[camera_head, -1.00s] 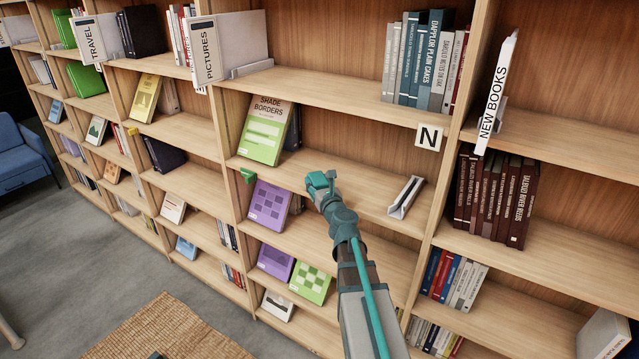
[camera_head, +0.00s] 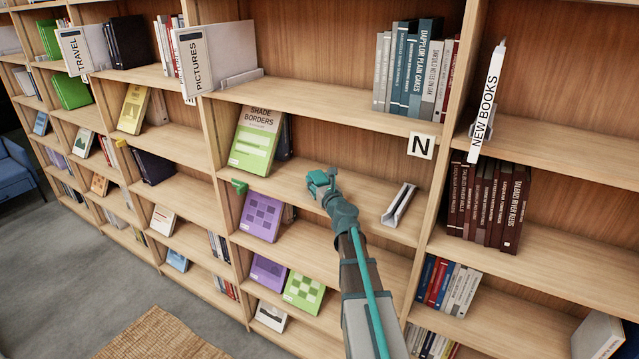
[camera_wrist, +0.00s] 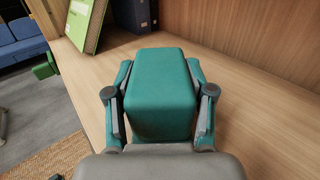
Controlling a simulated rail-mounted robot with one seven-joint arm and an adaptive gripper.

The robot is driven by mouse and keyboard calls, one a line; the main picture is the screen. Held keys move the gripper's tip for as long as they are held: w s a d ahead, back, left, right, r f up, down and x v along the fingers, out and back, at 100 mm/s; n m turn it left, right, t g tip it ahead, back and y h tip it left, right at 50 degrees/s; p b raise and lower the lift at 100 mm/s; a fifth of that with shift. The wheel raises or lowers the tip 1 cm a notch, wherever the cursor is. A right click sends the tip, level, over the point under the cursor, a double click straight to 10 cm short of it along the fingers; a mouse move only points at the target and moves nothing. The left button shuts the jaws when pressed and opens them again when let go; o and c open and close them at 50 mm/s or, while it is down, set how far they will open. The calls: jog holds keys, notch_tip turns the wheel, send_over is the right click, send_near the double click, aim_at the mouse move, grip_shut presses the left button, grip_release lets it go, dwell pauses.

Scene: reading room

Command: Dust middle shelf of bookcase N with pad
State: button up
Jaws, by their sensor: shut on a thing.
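The teal pad (camera_wrist: 160,90) is a block with rounded edges, held between the two fingers of my gripper. In the head view my gripper (camera_head: 321,182) is shut on the pad at the middle shelf (camera_head: 365,193) of the bookcase with the N sign (camera_head: 421,145). The pad is over the bare wood between the green book "Shade Borders" (camera_head: 256,140) and a grey book support (camera_head: 398,205). Whether its underside touches the shelf is hidden. The green book also shows at the upper left of the wrist view (camera_wrist: 84,24).
A dark book (camera_head: 285,140) stands behind the green one. A green tab (camera_head: 239,187) sits on the shelf's front edge at left. The upper shelf holds a book row (camera_head: 410,70) and the "Pictures" sign (camera_head: 195,62). Purple books (camera_head: 261,216) stand below. Bare wood lies behind the pad.

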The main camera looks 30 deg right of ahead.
jog(key=shift+s+a+b, duration=0.1)
jog(key=shift+s+a, duration=0.2)
jog(key=shift+a, duration=0.35)
jog(key=shift+s+a+b, duration=0.1)
jog(key=shift+s+a, duration=0.15)
jog(key=shift+a, duration=0.45)
jog(key=shift+s+a+b, duration=0.1)
jog(key=shift+s+a, duration=0.2)
jog(key=shift+a, duration=0.35)
jog(key=shift+s+a, duration=0.4)
jog(key=shift+a, duration=0.2)
jog(key=shift+s+a, duration=0.4)
jog(key=shift+a, duration=0.2)
notch_tip(320, 180, up, 3)
jog(key=shift+a+f+p, duration=0.1)
jog(key=shift+f+p, duration=0.05)
jog(key=shift+p, duration=0.6)
notch_tip(320, 180, up, 5)
jog(key=p, duration=0.5)
jog(key=shift+r, duration=0.2)
jog(key=shift+r, duration=1)
